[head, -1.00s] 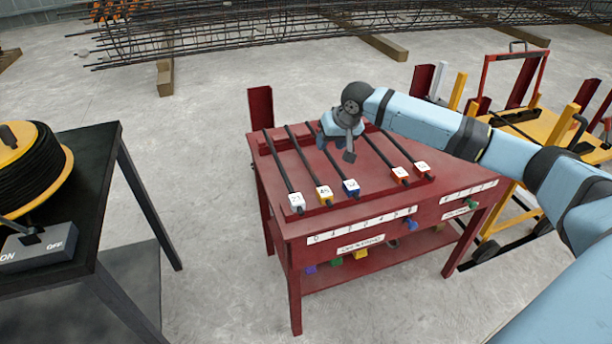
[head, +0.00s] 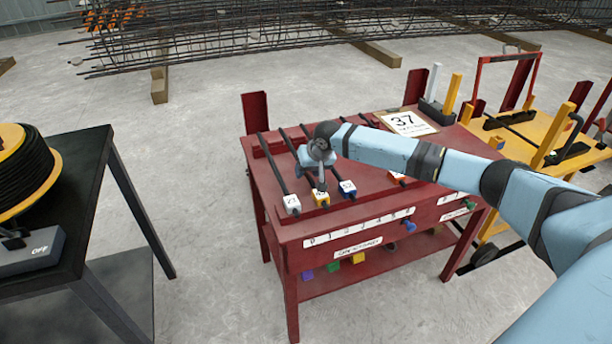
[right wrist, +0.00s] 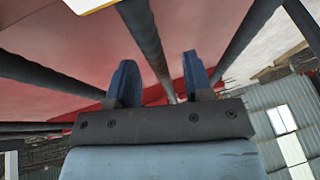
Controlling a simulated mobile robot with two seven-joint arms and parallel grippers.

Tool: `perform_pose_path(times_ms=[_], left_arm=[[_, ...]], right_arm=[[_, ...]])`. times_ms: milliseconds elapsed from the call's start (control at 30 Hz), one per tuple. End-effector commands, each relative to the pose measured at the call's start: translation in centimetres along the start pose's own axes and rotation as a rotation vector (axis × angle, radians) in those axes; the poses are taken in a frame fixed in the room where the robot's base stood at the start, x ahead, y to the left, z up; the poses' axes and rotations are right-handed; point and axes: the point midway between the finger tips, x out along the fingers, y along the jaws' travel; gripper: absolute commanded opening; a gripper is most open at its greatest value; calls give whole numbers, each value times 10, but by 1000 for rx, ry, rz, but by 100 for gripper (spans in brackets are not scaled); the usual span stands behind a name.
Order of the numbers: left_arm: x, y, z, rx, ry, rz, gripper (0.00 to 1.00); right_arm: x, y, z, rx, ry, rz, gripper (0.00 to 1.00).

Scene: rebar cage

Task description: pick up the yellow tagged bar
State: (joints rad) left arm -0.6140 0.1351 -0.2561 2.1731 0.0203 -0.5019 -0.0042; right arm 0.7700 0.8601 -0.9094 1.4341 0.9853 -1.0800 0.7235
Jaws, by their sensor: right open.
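The yellow tagged bar is a dark ribbed bar lying on the red bench (head: 385,210), with its yellow tag (head: 321,198) at the near end. My right gripper (head: 319,172) is over this bar, just behind the tag, and hides part of it in the head view. In the right wrist view, the gripper's two blue fingers (right wrist: 158,62) are open, and a dark bar (right wrist: 145,35) runs between them. A white tag with a yellow edge (right wrist: 90,4) shows at the top there. I cannot tell whether the fingers touch the bar. My left gripper is not in view.
Neighbouring bars lie close on both sides, with a white tag (head: 292,204) left and a blue tag (head: 347,189) right. A black table (head: 75,195) with a spool stands left; a yellow cart (head: 535,150) stands right.

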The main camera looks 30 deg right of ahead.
Motion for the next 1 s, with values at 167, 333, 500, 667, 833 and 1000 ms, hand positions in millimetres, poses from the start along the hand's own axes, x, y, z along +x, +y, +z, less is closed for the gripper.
perform_pose_path(times_ms=[167, 333, 500, 667, 833, 1000], left_arm=[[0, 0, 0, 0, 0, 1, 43], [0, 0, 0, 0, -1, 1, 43], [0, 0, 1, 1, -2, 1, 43], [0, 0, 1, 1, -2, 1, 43], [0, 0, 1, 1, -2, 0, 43], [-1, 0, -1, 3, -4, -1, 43]], right_arm=[[2, 0, -1, 0, 1, 0, 46], [2, 0, -1, 0, 1, 0, 28], [2, 0, 0, 0, 1, 0, 0], [1, 0, -2, 0, 4, -1, 0], [0, 0, -2, 0, 4, -1, 0], [-14, -4, -9, 0, 5, -2, 0]])
